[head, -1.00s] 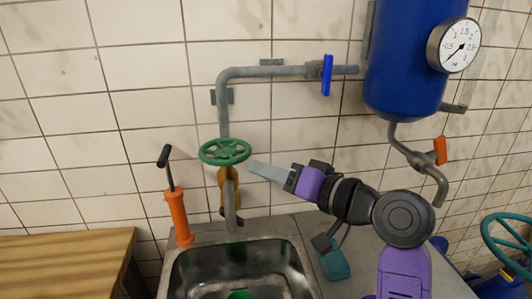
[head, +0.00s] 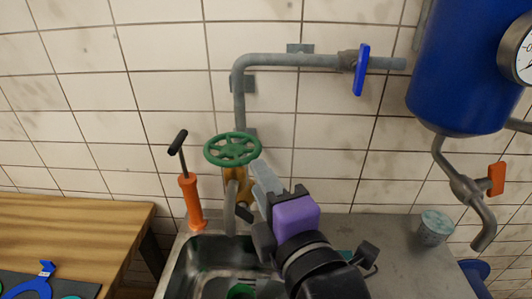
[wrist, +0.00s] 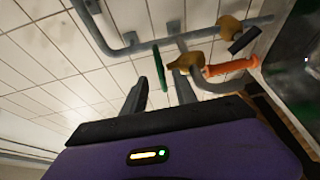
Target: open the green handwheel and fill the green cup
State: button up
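The green handwheel (head: 232,149) sits level on the brass valve (head: 238,188) above the sink; it shows edge-on in the wrist view (wrist: 159,68). My gripper (head: 263,176) is at the lower right of the wheel in the head view. In the wrist view its two fingers (wrist: 160,90) stand apart with nothing between them, and the wheel lies just beyond their tips. Whether a fingertip touches the wheel I cannot tell. A green thing, likely the green cup (head: 240,291), is in the sink under the spout (head: 231,208), cut by the picture's bottom edge.
An orange hand pump (head: 190,200) stands left of the valve. A blue lever (head: 361,70) is on the upper pipe. A blue tank (head: 465,70) with an orange-handled tap (head: 495,179) hangs right. A grey cup (head: 435,229) stands on the counter. A wooden table (head: 70,225) is left.

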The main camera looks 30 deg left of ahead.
aim_at(248, 157)
jog(key=shift+p+x, duration=0.8)
jog(key=shift+x, duration=3.1)
grip_shut()
